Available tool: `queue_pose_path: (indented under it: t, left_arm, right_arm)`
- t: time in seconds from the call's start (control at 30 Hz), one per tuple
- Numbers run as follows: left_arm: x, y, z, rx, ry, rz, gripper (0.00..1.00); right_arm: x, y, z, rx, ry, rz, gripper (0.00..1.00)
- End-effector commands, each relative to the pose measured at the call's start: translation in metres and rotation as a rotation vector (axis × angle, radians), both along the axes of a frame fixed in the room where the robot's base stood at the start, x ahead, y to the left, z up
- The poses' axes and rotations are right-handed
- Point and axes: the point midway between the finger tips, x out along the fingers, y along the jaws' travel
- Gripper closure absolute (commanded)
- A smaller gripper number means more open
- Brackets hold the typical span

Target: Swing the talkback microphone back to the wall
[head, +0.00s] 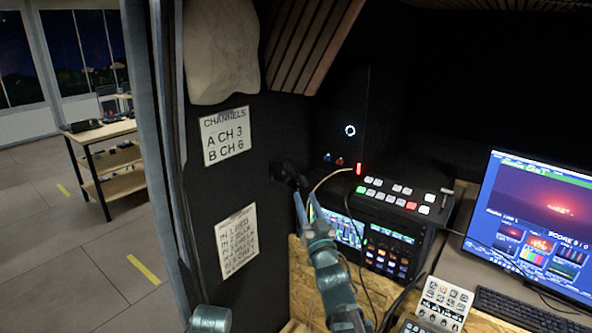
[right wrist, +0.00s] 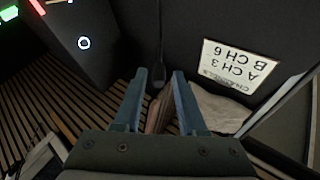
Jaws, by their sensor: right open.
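The talkback microphone (head: 284,172) is a dark fitting on the black wall, with a short dark arm reaching right toward my gripper. In the right wrist view a thin dark stem (right wrist: 158,76), likely the microphone, shows in line with the gap between my fingertips. My right gripper (head: 306,198) is open, its fingertips just below and right of the fitting. In the right wrist view its two blue-grey fingers (right wrist: 161,75) stand apart with no clear contact on the stem. The microphone's far end is hard to make out against the dark. My left gripper is not in view.
A switcher panel (head: 400,194) sits on a rack unit (head: 390,250) right of my gripper, with cables hanging close by. A monitor (head: 530,225) and keyboard (head: 530,310) are further right. A channels sign (head: 226,135) and a second list (head: 238,240) are on the wall.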

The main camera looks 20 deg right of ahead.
Motion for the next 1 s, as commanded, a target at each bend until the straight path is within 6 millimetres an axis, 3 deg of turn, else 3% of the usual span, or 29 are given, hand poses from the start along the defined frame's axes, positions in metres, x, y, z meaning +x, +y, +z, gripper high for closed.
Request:
queue_pose_path:
  t: [0.5, 0.9, 1.0]
  left_arm:
    - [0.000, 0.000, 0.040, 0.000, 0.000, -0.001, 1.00]
    - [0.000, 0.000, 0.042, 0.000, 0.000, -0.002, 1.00]
    - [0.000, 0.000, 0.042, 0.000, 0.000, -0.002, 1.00]
  right_arm:
    - [0.095, -0.001, 0.040, 0.001, 0.000, 0.000, 0.60]
    - [0.104, -0.001, 0.042, 0.001, 0.001, 0.001, 0.60]
    - [0.104, -0.001, 0.042, 0.001, 0.001, 0.001, 0.76]
